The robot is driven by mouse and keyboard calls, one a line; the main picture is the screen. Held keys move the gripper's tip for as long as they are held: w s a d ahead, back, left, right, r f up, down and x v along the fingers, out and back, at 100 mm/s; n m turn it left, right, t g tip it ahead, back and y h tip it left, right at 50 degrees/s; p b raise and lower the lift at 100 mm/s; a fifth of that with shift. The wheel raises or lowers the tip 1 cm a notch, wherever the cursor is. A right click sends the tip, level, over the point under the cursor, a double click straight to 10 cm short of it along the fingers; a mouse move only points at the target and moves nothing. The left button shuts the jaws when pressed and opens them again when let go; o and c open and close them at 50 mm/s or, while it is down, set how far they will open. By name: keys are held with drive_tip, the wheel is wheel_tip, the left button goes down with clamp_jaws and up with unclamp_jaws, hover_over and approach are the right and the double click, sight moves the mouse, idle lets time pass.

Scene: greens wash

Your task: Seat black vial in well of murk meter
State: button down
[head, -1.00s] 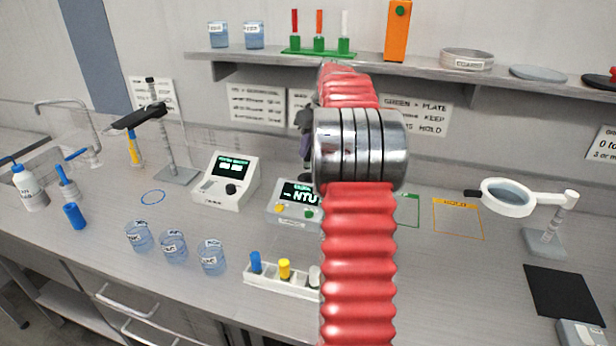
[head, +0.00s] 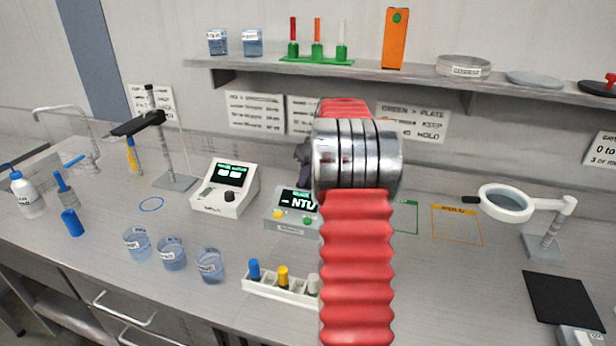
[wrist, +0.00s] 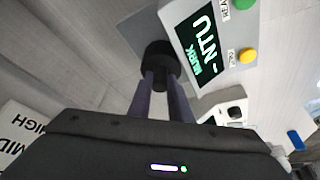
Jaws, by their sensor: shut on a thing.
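The murk meter (head: 290,222) is a pale box with a green-lit NTU screen and yellow and green buttons; my arm covers its right part in the head view. It shows close up in the wrist view (wrist: 240,62), screen to the right of my fingers. My gripper (wrist: 160,82) has its two dark fingers shut on the black vial (wrist: 158,54), whose black top shows at the fingertips beside the screen, over a grey area of the meter. The vial's lower part and the well are hidden, so I cannot tell how deep it sits. The head view hides the vial.
A white rack (head: 282,288) with blue, yellow and white capped vials stands in front of the meter. Another screened instrument (head: 226,188) is to its left, with several beakers (head: 172,254) in front. A magnifier lamp (head: 507,203) stands at right. A shelf (head: 330,70) runs behind.

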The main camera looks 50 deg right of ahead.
drive_tip(key=c, duration=1.6)
unclamp_jaws()
drive_tip(key=shift+w, duration=0.1)
drive_tip(key=shift+c, duration=0.2)
drive_tip(key=v, duration=1.2)
drive_tip(key=shift+a, duration=0.1)
